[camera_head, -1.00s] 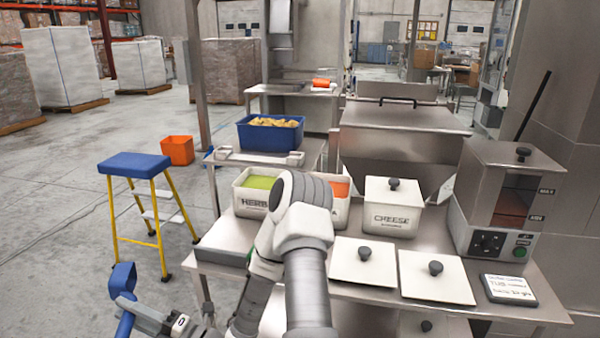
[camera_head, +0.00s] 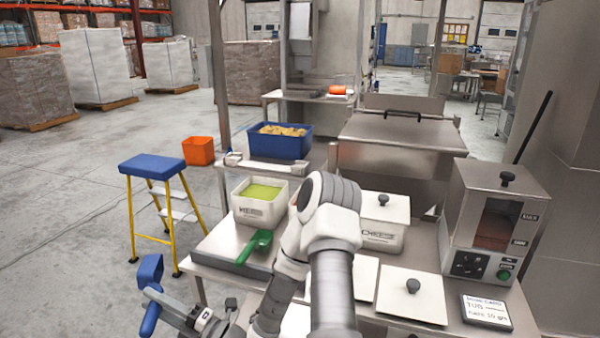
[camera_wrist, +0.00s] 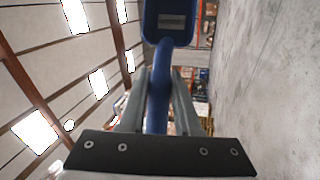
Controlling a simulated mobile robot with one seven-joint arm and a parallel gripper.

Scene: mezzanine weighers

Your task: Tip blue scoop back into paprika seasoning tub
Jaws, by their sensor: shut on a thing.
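The blue scoop (camera_head: 150,270) is at the lower left of the head view, left of the steel table and out over the floor. My gripper (camera_head: 200,318) is shut on its handle. The wrist view shows the scoop (camera_wrist: 168,24) with its handle between the two fingers (camera_wrist: 157,95). I cannot tell whether the scoop holds anything. The paprika tub is hidden behind my arm; only a sliver of orange-red shows beside the arm (camera_head: 293,200).
A herb tub (camera_head: 258,205) with green contents, a green scoop (camera_head: 256,246) and a lidded cheese tub (camera_head: 383,222) stand on the table. White lids (camera_head: 412,296) lie near the front. A dispenser (camera_head: 490,235) is right. A blue-topped step stool (camera_head: 145,165) stands left.

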